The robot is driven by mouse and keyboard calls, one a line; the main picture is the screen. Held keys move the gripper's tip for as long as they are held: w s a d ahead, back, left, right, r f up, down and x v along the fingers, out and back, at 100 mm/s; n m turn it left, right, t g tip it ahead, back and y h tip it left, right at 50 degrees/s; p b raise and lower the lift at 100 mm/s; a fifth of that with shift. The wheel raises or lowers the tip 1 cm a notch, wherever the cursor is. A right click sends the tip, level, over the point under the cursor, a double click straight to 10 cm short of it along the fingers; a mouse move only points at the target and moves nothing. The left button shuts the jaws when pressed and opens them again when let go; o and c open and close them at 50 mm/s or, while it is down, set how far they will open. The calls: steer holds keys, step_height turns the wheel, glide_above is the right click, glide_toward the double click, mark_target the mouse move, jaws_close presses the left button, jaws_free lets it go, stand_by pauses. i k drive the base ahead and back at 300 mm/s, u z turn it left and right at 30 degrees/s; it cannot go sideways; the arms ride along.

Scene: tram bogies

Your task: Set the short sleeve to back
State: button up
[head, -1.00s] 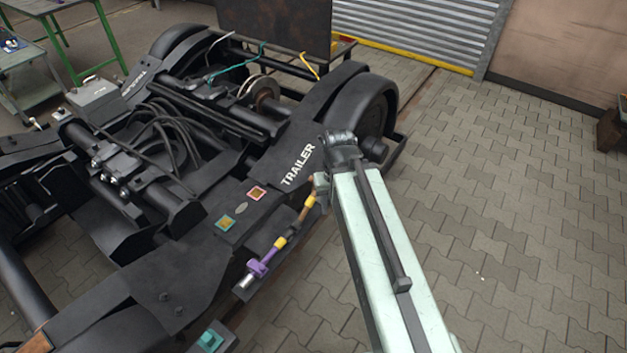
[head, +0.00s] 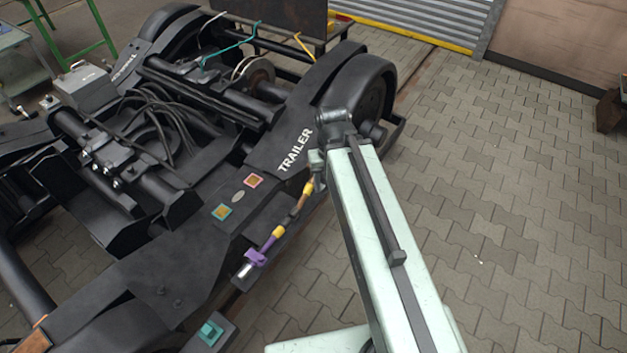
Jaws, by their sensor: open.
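My gripper (head: 318,178) is a small grey-green shape at the far, upper end of the rod, apart from the purple sleeve. It is open. Its fingertips are small, and I cannot tell whether they touch the rod.
The black bogie frame (head: 150,270) marked TRAILER fills the left, with a wheel (head: 365,90) beyond my arm. Orange pads with teal (head: 222,212) and pink (head: 254,181) rims lie on it. A teal block (head: 210,332) is below. The paved floor (head: 500,200) at right is clear.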

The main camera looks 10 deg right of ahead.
mark_target(308, 188)
steer(key=u, duration=2)
steer(key=i, duration=0.5)
